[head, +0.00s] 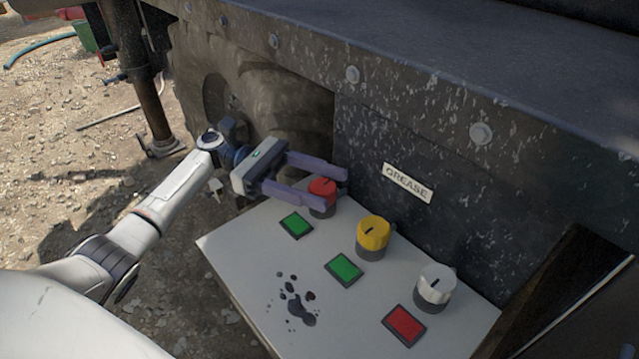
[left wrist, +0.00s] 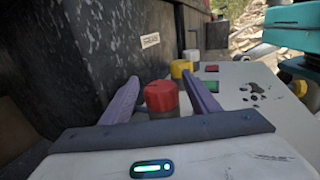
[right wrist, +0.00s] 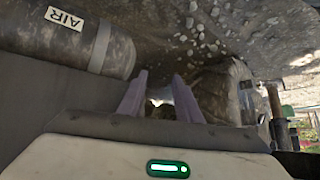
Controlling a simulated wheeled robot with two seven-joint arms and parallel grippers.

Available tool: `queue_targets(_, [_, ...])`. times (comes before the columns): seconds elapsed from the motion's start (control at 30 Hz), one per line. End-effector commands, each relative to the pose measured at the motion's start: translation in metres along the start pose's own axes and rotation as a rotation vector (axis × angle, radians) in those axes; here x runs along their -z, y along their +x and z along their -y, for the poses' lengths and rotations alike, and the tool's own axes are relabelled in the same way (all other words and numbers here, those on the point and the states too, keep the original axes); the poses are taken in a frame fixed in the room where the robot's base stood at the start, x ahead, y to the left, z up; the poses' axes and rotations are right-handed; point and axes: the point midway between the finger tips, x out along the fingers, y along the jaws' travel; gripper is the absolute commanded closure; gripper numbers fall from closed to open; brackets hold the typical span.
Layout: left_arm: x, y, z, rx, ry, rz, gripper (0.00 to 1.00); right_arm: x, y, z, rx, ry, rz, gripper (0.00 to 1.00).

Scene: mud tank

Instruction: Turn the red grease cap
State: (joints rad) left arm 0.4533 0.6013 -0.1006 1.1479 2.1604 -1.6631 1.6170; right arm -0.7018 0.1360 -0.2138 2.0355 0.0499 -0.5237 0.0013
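The red grease cap (head: 322,187) stands upright on a dark base at the far left end of the white panel (head: 240,238). It also shows in the left wrist view (left wrist: 161,96). My left gripper (head: 336,188) is open, with its two purple fingers on either side of the red cap. In the left wrist view a gap shows between the cap and each finger. My right gripper (right wrist: 160,80) is outside the head view. In the right wrist view its fingers are apart with nothing held between them.
A yellow cap (head: 373,233) and a white cap (head: 435,284) stand along the same panel. Green and red squares lie before the caps. A dark wall with a GREASE label (head: 408,183) rises behind. An AIR tank (right wrist: 75,40) is near my right gripper.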

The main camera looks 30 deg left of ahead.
Motion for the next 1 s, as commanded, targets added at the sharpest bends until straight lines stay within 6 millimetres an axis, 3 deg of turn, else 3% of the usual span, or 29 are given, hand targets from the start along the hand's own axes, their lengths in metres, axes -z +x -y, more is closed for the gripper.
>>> queue_targets(0.37, [0.001, -0.006, -0.001, -0.002, -0.001, -0.002, 0.44, 0.003, 0.002, -0.001, -0.001, -0.003, -0.007, 0.69])
queue_targets(0.8, [0.002, -0.084, -0.001, -0.004, 0.000, -0.001, 0.44, -0.005, 0.010, -0.002, 0.001, -0.001, -0.006, 0.69])
queue_targets(1.0, [0.001, -0.101, 0.000, -0.001, 0.000, -0.001, 0.44, -0.009, 0.010, -0.002, 0.002, -0.001, -0.002, 0.69])
